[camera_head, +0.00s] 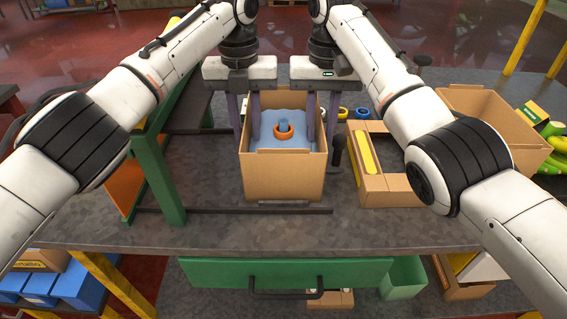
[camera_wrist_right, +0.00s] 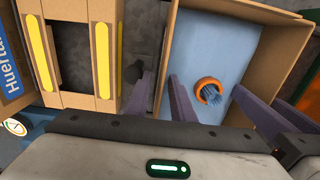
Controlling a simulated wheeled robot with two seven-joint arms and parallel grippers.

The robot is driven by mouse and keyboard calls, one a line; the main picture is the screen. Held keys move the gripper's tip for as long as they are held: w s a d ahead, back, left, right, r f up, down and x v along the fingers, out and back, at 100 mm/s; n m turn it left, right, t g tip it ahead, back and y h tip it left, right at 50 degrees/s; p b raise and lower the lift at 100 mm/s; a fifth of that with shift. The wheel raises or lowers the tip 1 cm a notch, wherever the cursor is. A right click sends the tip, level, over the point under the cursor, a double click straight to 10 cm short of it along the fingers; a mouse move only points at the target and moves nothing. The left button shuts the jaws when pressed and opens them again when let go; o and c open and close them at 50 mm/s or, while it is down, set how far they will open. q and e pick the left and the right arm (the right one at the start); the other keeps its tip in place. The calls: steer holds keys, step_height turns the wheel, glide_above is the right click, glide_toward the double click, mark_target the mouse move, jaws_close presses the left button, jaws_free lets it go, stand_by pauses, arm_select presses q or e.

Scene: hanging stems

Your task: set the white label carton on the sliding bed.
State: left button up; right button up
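An open brown carton (camera_head: 284,177) stands upright at the middle of the table, holding blue material with an orange ring (camera_head: 285,131) around a blue bundle. The carton's inside also shows in the right wrist view (camera_wrist_right: 212,45). No white label shows on its visible faces. My left gripper (camera_head: 246,137) has its fingers apart, one on each side of the carton's left wall. My right gripper (camera_head: 321,137) straddles the right wall likewise, with gaps beside the wall in the wrist view. Dark rails (camera_head: 218,211) run by the carton's base; I cannot tell whether they belong to the sliding bed.
A green post frame (camera_head: 158,180) stands close to the left. A brown carton with a yellow strip (camera_head: 391,188) is to the right, with a dark upright handle (camera_head: 337,151) between. A larger open carton (camera_head: 487,102) and green-yellow produce (camera_head: 549,165) are farther right. The front table strip is clear.

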arm_select(q)
step_height(320, 180, up, 7)
steer(key=shift+r, duration=0.25)
arm_select(e)
steer(key=shift+r, duration=0.3)
step_height(320, 180, up, 7)
arm_select(q)
steer(key=shift+s, duration=0.1)
arm_select(e)
steer(key=shift+s+f, duration=0.1)
stand_by(0.4)
